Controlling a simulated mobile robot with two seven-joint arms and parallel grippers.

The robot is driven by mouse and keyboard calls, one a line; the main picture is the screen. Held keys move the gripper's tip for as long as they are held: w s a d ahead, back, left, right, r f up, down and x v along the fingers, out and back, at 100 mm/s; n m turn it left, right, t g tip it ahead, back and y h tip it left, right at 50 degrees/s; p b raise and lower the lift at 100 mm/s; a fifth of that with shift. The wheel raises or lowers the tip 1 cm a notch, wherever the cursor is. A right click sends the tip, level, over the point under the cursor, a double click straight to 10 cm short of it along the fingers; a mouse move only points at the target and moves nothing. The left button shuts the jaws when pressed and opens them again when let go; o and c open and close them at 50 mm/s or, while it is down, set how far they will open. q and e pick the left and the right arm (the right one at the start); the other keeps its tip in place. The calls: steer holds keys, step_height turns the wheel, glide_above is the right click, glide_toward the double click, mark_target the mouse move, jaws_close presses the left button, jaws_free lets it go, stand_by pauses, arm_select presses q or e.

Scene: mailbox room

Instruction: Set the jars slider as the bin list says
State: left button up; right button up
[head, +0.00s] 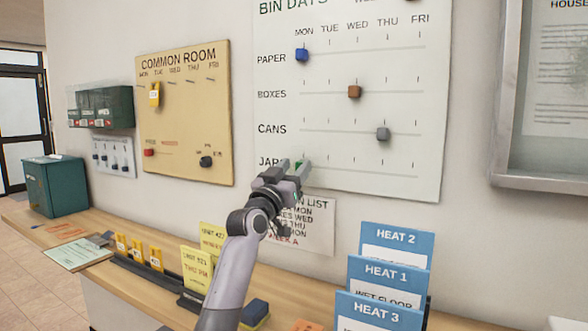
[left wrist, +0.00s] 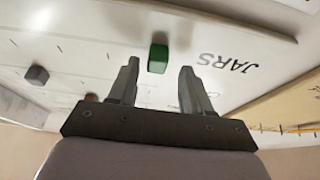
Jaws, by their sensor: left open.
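The white BIN DAYS board (head: 400,70) hangs on the wall, with rows PAPER, BOXES, CANS and JARS under MON to FRI. The green jars slider (left wrist: 158,58) is in the JARS row, near the MON end; the gripper partly hides it in the head view (head: 299,163). My left gripper (head: 294,169) is open at the row's left end. In the left wrist view the slider shows between and just beyond the two fingertips, with no clear contact. The bin list (head: 318,228) hangs below the board; my gripper covers its left part, and "MON" and "WEEK A" are readable. My right gripper is not in view.
Blue slider (head: 302,55) is at MON, brown (head: 354,92) at WED, grey (head: 383,134) at THU. A COMMON ROOM board (head: 190,125) hangs left. The wooden counter (head: 300,285) below holds yellow cards (head: 196,269) and blue HEAT cards (head: 385,275).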

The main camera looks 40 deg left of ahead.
arm_select(q)
steer(key=v, duration=0.6)
steer(key=shift+s+b, duration=0.3)
steer(key=shift+b, duration=0.15)
